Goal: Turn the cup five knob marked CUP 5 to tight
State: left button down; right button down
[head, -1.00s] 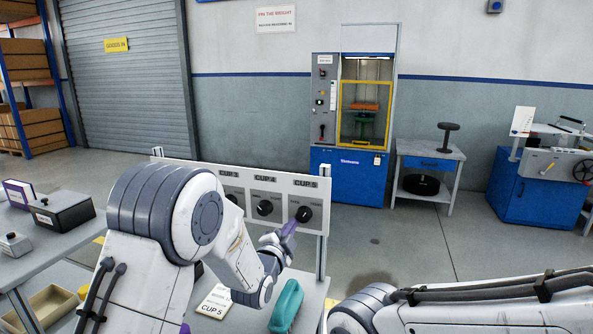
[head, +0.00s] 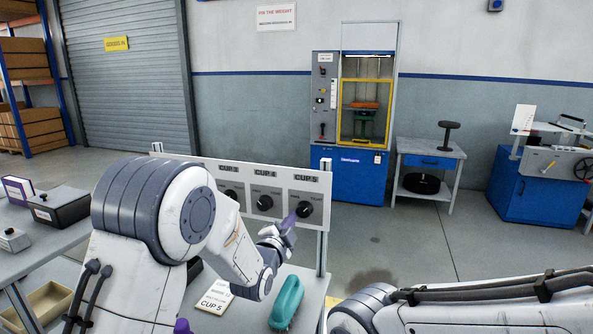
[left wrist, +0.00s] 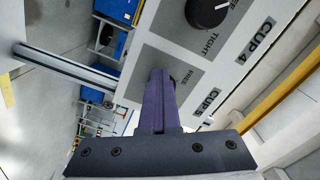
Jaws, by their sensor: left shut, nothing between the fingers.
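The CUP 5 knob (head: 303,209) is black and round, at the right end of the upright grey panel (head: 289,181) in the head view. Its dial has FREE and TIGHT marks; I cannot tell its exact setting. My left gripper (head: 291,218), with purple fingers, is shut and empty just in front of the knob's left side. In the left wrist view the shut fingers (left wrist: 158,80) cover nearly all of that knob; I cannot tell if they touch it. The CUP 4 knob (left wrist: 207,10) is clear of them. My right gripper is out of view.
CUP 3 (head: 231,194) and CUP 4 knobs stand left on the same panel. A CUP 5 card (head: 214,297) and a teal object (head: 287,303) lie on the bench below. A panel post (head: 322,250) stands at the right. Floor beyond is open.

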pick_arm(q)
jog(key=b+v, duration=0.3)
jog(key=v, duration=0.3)
jog(key=shift+a, duration=0.25)
dwell(0.4)
jog(key=shift+f, duration=0.1)
jog(key=s+d+f+n+g+y, duration=0.1)
jog(key=s+f+n+g, duration=0.2)
jog(key=s, duration=0.4)
jog(key=s+d+f+n+g, duration=0.1)
jog(key=s+d+f+g, duration=0.15)
jog(key=s+g, duration=0.4)
jog(key=s+f+n+g+y, duration=0.15)
jog(key=s+f, duration=0.25)
jog(key=s, duration=0.5)
jog(key=s+a+f+n+g+y, duration=0.1)
jog(key=s+a+g, duration=0.15)
jog(key=s, duration=0.45)
jog(key=s+a+n+g+y, duration=0.1)
jog(key=s+n+g, duration=0.15)
jog(key=s, duration=0.35)
notch_tip(320, 180, up, 22)
jog(key=s+a+g+p, duration=0.1)
jog(key=s+p, duration=0.1)
jog(key=p, duration=2)
jog(key=shift+m, duration=0.3)
